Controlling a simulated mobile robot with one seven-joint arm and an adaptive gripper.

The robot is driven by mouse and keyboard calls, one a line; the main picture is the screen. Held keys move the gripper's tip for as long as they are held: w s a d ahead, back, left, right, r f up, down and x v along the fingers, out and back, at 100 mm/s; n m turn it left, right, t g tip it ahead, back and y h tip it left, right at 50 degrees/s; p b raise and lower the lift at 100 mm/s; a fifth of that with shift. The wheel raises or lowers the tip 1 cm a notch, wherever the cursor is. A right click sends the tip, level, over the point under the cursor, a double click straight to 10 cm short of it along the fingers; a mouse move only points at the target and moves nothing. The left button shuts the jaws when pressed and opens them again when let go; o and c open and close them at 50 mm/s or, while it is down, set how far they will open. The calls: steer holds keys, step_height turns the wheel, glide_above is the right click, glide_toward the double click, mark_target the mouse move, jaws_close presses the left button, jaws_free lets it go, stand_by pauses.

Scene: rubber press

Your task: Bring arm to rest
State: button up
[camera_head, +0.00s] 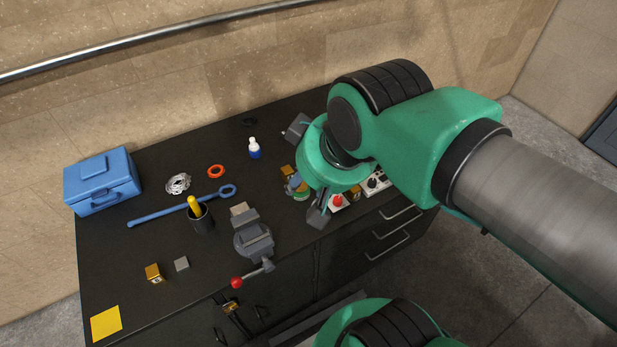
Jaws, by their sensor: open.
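My gripper (304,176) hangs from the green wrist of my arm over the right part of the black workbench (130,255). Its two grey fingers show apart on either side of the wrist, so it looks open. Small coloured items stand below and between the fingers, partly hidden by the wrist. I cannot tell whether the gripper touches them. My arm reaches in from the right and covers the bench's back right corner.
The bench's front left is mostly clear. A wall rail (150,47) runs behind.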

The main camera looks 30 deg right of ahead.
steer(key=shift+f, duration=0.15)
step_height(320, 180, down, 9)
steer(key=b, duration=0.9)
stand_by(0.9)
